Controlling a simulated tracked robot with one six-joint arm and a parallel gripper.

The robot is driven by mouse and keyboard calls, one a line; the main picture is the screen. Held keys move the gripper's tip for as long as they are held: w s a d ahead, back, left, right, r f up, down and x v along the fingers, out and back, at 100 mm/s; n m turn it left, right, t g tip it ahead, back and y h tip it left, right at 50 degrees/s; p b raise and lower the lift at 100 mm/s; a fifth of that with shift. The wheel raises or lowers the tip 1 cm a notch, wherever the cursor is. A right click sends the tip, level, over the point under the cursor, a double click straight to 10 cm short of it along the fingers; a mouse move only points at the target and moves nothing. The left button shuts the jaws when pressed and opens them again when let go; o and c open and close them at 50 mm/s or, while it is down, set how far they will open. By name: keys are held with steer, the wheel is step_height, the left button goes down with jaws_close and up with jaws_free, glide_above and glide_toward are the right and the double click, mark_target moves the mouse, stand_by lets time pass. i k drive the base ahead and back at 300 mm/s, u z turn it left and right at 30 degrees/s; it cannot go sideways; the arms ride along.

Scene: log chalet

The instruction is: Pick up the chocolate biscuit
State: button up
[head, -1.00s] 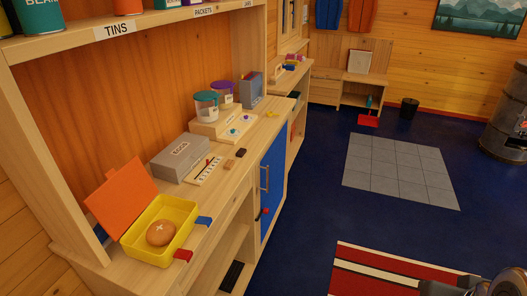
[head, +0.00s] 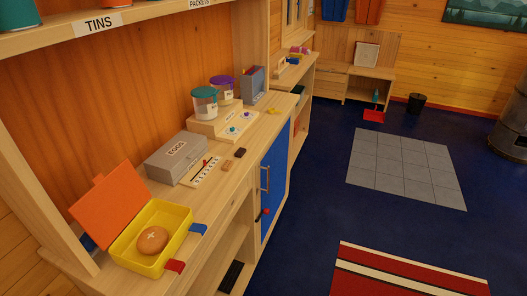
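A small dark brown block (head: 240,153), which looks like the chocolate biscuit, lies on the wooden counter near its front edge. A lighter, orange-brown biscuit (head: 226,166) lies just in front of it, to its left. A white strip with dark marks (head: 206,172) lies beside them on the left. My gripper is not in view.
A grey EGGS box (head: 176,160) and an open yellow box (head: 124,251) holding a round bun (head: 152,240) stand to the left. Lidded jars on a wooden stand (head: 205,124) are behind. A shelf overhangs the counter. Blue floor (head: 310,205) is clear in front.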

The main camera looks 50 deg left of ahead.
mark_target(242, 152)
steer(key=z, duration=0.2)
steer(key=i, duration=1.65)
steer(key=u, duration=2.95)
